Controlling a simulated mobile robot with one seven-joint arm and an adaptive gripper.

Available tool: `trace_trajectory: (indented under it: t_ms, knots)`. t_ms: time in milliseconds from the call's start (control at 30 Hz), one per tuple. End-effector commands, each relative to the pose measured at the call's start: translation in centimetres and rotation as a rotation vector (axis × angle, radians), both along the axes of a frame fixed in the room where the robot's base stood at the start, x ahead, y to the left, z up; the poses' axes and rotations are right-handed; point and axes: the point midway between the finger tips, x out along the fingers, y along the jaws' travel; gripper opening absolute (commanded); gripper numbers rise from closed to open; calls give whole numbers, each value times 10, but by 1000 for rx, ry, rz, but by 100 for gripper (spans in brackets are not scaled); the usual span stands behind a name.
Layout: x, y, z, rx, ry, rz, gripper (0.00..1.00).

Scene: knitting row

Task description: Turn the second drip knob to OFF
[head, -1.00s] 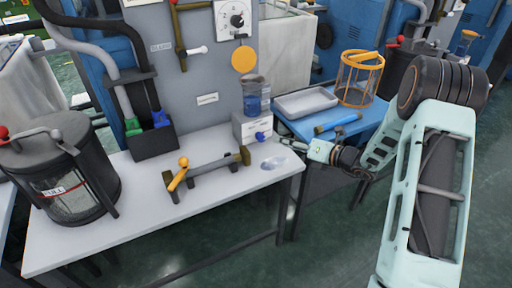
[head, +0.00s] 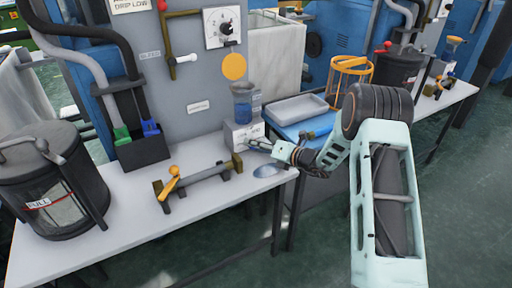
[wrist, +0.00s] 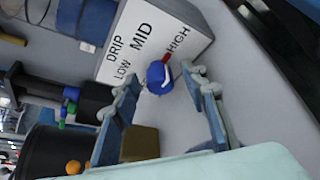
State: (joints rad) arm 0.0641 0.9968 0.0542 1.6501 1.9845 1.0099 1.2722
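The white drip box (head: 232,137) stands on the near table below the grey panel. In the wrist view its face (wrist: 150,36) reads DRIP, LOW, MID and HIGH. A blue knob (wrist: 156,76) with red and white markings sticks out of it, its red part towards HIGH. No OFF label is readable. My gripper (wrist: 163,80) is open, its fingers apart on either side of the knob; I cannot tell whether they touch it. In the head view my gripper (head: 262,145) is at the box's front right and hides the knob.
A blue-tinted cup (head: 242,100) stands on the box. A brass fitting with an orange handle (head: 172,180) lies left on the table. A grey tray (head: 296,109) and an orange cage (head: 350,70) are at right. A black canister (head: 60,165) stands far left.

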Motion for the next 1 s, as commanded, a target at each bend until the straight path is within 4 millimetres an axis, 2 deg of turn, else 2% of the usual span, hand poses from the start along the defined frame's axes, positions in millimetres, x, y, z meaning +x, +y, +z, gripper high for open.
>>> trace_trajectory:
  t_ms: [200,567,1000]
  knots:
    - [0,0,0,0,0,0,40]
    - [0,0,0,-1,-1,0,0]
    - [0,0,0,-78,-54,-1,0]
